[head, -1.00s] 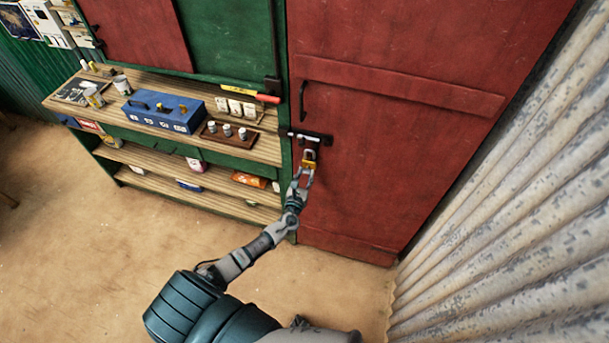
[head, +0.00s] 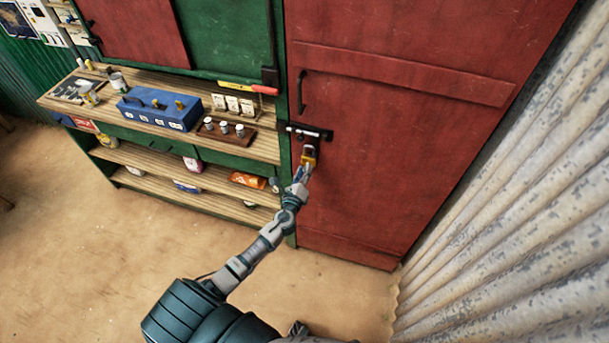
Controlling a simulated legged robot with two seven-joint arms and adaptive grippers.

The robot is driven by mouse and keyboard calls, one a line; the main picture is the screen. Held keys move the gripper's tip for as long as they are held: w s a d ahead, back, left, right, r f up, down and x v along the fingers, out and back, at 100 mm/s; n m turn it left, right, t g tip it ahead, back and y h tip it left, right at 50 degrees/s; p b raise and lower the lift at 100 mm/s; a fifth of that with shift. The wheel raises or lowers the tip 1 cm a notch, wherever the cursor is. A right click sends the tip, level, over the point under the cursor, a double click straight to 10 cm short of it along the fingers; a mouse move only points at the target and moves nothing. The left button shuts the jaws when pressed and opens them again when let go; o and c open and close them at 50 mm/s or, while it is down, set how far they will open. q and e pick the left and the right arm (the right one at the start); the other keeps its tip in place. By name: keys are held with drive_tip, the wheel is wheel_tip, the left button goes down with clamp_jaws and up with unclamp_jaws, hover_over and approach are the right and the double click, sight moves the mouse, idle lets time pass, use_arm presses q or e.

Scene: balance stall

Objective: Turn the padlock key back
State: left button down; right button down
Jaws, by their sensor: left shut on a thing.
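The brass padlock (head: 309,155) hangs from the dark bolt (head: 306,132) at the left edge of the red door (head: 385,160). My left gripper (head: 305,170) is just below the padlock, its fingers shut at the padlock's underside. The key is too small and too covered by the fingers to make out. My right gripper is not in view.
Left of the door is a wooden counter (head: 190,137) with a blue box (head: 158,110), a small tray of weights (head: 226,131) and cans. Shelves below hold several packets. A corrugated wall (head: 500,190) stands at the right. The sandy floor in front is clear.

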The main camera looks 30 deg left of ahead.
use_arm(q)
drive_tip(key=shift+a+f+n+b, duration=0.1)
drive_tip(key=shift+n+b, duration=0.6)
drive_tip(key=shift+n, duration=1.65)
drive_tip(key=shift+f+n+b, duration=0.1)
drive_tip(key=shift+n+b, duration=0.55)
drive_tip(key=shift+n, duration=1.7)
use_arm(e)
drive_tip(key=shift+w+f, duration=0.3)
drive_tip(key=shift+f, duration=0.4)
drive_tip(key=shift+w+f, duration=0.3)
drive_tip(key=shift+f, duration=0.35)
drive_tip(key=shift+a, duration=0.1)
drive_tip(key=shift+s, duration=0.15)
use_arm(q)
drive_tip(key=c, duration=0.8)
unclamp_jaws()
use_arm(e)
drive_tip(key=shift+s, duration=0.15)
use_arm(q)
drive_tip(key=shift+s, duration=0.1)
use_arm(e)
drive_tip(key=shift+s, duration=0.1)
use_arm(q)
drive_tip(key=v, duration=1.1)
drive_tip(key=shift+s, duration=0.35)
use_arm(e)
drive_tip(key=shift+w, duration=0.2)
